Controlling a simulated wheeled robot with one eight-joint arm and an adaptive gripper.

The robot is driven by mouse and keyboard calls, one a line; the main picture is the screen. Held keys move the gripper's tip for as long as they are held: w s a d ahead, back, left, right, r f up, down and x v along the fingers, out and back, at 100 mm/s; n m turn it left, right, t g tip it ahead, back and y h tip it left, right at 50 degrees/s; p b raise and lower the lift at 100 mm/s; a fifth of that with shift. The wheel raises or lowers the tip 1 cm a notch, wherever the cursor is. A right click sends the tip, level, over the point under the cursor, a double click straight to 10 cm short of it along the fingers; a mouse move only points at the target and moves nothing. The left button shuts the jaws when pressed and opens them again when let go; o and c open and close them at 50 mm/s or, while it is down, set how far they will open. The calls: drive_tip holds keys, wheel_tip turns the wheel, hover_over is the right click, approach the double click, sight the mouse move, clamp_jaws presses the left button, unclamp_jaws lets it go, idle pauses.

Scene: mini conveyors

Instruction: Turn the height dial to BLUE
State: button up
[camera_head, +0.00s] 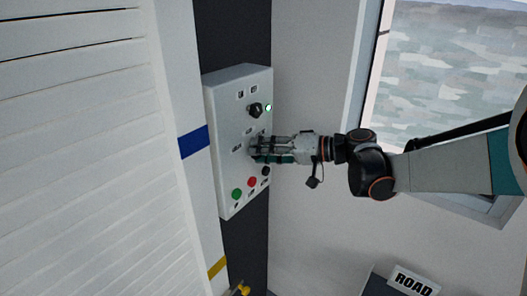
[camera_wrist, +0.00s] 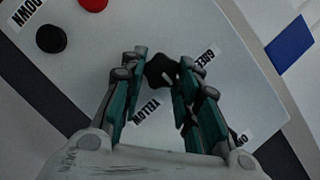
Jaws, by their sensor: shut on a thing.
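In the wrist view a black dial (camera_wrist: 160,72) sits on the white control panel between my gripper's fingertips. My gripper (camera_wrist: 163,62) is shut on this dial, one finger on each side. The label GREEN (camera_wrist: 204,56) is at the right of the dial and YELLOW (camera_wrist: 147,112) is below it. Another label (camera_wrist: 242,138) is partly hidden by the right finger. I cannot read a BLUE label. In the head view my gripper (camera_head: 257,150) reaches from the right to the middle of the control panel (camera_head: 222,122) and hides the dial there.
Below are a green button (camera_head: 236,194), a red button (camera_head: 252,182) and a black button (camera_head: 265,171). A blue band (camera_head: 193,142) marks the white post at left. A ROAD sign (camera_head: 413,282) is low right.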

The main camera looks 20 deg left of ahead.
drive_tip(key=o, duration=1.1)
drive_tip(key=shift+c, duration=0.2)
drive_tip(key=shift+d, duration=0.15)
drive_tip(key=v, duration=1.1)
drive_tip(key=shift+d, duration=0.35)
drive_tip(key=shift+r, duration=0.1)
drive_tip(key=s+d+f+m+t+h+b, duration=0.3)
drive_tip(key=s+d+f+h, duration=0.4)
drive_tip(key=s+d, duration=0.4)
drive_tip(key=s+d+f+m+t+h+b, duration=0.3)
drive_tip(key=s+d+f+h+b, duration=0.2)
drive_tip(key=s+d+f+h, duration=0.3)
drive_tip(key=s+d+f, duration=0.2)
drive_tip(key=s+d, duration=0.2)
drive_tip(key=d, duration=0.1)
drive_tip(key=shift+s+d, duration=0.3)
drive_tip(key=shift+d, duration=0.05)
